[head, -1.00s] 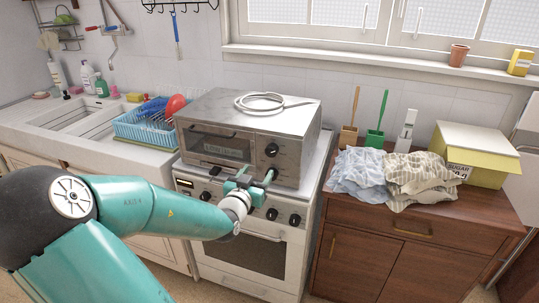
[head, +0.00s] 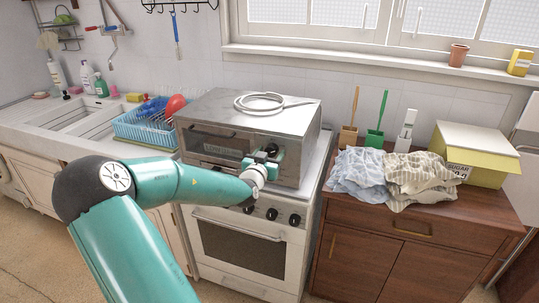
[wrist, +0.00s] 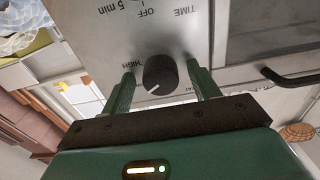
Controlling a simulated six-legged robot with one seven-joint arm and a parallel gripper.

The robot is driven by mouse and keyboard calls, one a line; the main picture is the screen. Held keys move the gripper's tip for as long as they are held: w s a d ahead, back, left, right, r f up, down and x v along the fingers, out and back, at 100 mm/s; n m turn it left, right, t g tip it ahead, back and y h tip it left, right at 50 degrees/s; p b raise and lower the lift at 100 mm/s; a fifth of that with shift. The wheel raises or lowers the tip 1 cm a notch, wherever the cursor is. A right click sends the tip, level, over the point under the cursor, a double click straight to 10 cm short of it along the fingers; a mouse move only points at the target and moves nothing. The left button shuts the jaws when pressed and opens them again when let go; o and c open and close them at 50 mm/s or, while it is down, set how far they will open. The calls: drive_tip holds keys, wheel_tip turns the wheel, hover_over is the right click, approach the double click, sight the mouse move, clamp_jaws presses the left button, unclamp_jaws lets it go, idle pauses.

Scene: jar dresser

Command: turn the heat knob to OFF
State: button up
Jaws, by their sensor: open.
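The heat knob (wrist: 159,75) is a dark round knob on the metal front of the toaster oven (head: 218,108). In the wrist view, which shows the panel upside down, its white pointer line aims to the lower left. The word HIGH is at its left, and the heat label is partly hidden. My gripper (head: 270,157) is open at the oven's right front. Its two green fingers stand on either side of the knob, with small gaps visible. In the head view my gripper hides most of the knob area.
Above the heat knob in the wrist view is a TIME scale with OFF and 5 min. A dark oven handle (wrist: 290,78) is close on the right.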

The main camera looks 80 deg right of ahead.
drive_tip(key=c, duration=1)
drive_tip(key=shift+n, duration=0.3)
drive_tip(key=n, duration=0.5)
drive_tip(key=shift+n, duration=0.4)
drive_tip(key=n, duration=0.5)
drive_tip(key=shift+n, duration=0.3)
drive_tip(key=shift+s, duration=0.1)
drive_tip(key=o, duration=1)
